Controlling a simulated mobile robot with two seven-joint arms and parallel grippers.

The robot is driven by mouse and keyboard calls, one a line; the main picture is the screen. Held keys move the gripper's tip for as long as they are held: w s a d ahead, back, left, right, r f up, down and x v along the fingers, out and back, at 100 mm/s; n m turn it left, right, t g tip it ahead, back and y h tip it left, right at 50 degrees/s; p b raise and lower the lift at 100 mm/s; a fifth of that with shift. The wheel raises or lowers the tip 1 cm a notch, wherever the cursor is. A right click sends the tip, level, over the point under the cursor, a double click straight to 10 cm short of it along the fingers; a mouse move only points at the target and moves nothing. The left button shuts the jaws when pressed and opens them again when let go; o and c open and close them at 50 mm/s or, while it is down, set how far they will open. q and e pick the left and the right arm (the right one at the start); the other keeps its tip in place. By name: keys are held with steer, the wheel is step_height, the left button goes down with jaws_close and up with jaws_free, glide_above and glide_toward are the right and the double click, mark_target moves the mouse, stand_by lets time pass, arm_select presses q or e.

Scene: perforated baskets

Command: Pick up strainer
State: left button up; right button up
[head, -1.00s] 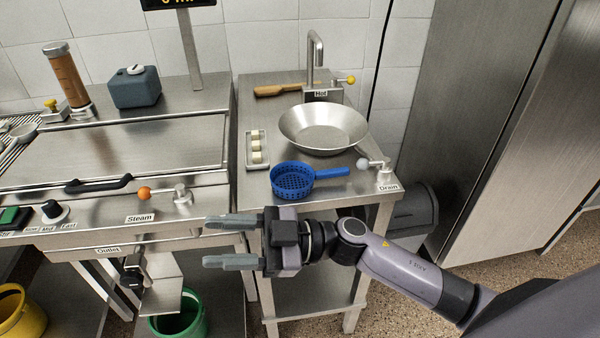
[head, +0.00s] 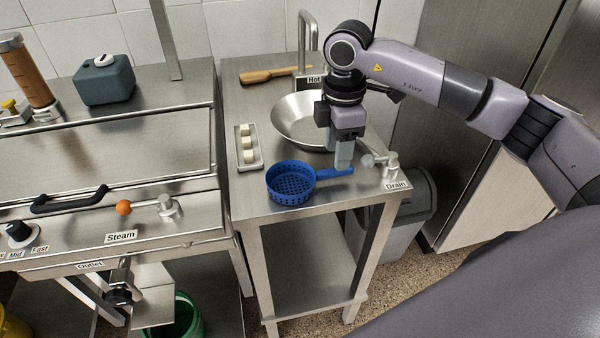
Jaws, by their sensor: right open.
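The blue perforated strainer (head: 290,186) sits on the steel side table (head: 250,208), its handle pointing right. My right gripper (head: 342,168) points down from above, with its fingers at the outer part of the strainer's handle. The gripper is open. One finger hides the other, so I cannot tell whether the handle lies between them or whether they touch it. My left gripper is not in view.
A wide metal bowl (head: 290,120) stands just behind the gripper. The drain valve lever (head: 385,162) is close on its right. A small tray with white pieces (head: 240,160) lies left of the bowl. A wooden-handled tool (head: 262,76) lies at the back.

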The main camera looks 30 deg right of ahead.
mark_target(310, 179)
steer(key=shift+s+f, duration=0.15)
steer(key=shift+f, duration=0.35)
steer(key=shift+w+f+p, duration=0.15)
steer(key=shift+f+p, duration=0.1)
steer(key=shift+f, duration=1.1)
steer(key=shift+w+f+p, duration=0.15)
steer(key=shift+f+p, duration=0.05)
steer(key=shift+f, duration=1.1)
jaws_close()
